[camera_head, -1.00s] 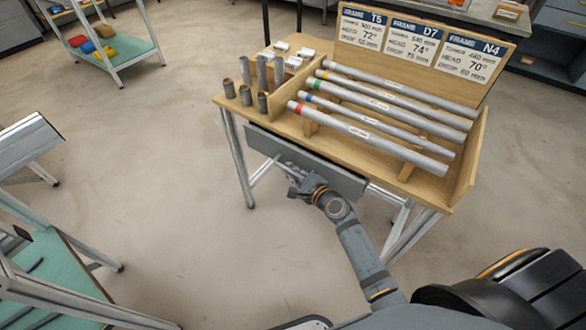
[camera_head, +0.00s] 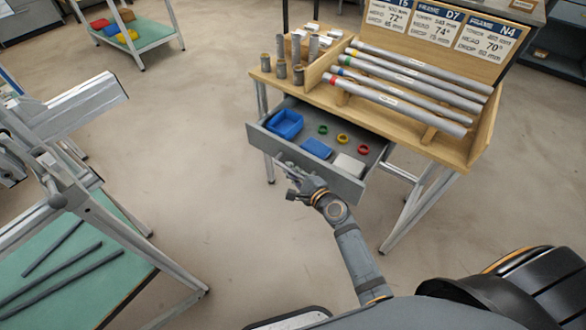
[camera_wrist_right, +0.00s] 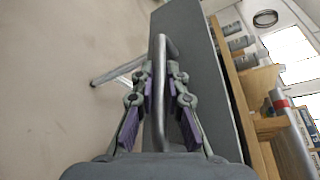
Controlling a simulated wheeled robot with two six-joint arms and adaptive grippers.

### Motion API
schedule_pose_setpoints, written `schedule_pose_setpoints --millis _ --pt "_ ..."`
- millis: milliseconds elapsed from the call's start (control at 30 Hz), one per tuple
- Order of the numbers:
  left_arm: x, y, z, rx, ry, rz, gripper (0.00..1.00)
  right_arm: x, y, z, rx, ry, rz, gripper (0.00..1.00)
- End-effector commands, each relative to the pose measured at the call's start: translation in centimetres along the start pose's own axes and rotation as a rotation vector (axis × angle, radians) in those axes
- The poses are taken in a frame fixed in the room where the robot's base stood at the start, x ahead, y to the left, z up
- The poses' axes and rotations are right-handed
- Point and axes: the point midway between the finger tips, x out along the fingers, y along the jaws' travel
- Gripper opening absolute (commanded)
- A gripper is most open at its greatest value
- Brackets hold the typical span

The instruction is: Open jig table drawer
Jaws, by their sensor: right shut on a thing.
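The jig table drawer (camera_head: 350,190) is grey and stands open, pulled out from under the wooden top of the jig table (camera_head: 400,130). My right gripper (camera_head: 288,174) is at the drawer's front. In the right wrist view my right gripper (camera_wrist_right: 158,125) has its purple-padded fingers on both sides of the metal bar handle (camera_wrist_right: 160,80), shut on it. The drawer front (camera_wrist_right: 200,70) also shows there, beside the handle. Inside the drawer lie a blue bin (camera_head: 285,124), a blue block (camera_head: 316,149), a white block (camera_head: 348,165) and green, yellow and red rings. My left gripper is not in view.
Several grey tubes with coloured bands (camera_head: 400,95) lie on the table, beside short metal pieces (camera_head: 281,68) and sign boards (camera_head: 440,30). A green-shelved cart (camera_head: 70,270) with dark rods stands at the lower left. Floor between is clear.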

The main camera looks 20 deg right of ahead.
Motion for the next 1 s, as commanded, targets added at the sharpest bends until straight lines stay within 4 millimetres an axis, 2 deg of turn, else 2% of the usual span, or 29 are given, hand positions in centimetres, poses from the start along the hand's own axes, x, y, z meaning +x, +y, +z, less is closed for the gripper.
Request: schedule_pose_setpoints --millis 400,433,600,867,1000 --pt "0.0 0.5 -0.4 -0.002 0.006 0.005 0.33 -0.1 0.1 0.1 0.000 0.001 0.001 0.00" --pt "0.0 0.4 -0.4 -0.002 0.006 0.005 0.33 -0.1 0.1 0.1 0.000 0.001 0.001 0.14" --pt "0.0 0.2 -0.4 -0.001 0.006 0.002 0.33 -0.1 0.1 0.1 0.000 0.000 0.000 0.36" --pt "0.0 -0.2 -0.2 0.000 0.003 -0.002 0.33 -0.1 0.1 0.1 0.000 0.000 0.000 0.36" --pt "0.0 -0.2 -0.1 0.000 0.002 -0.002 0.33 -1.3 0.2 0.0 -0.002 0.001 0.002 0.36"
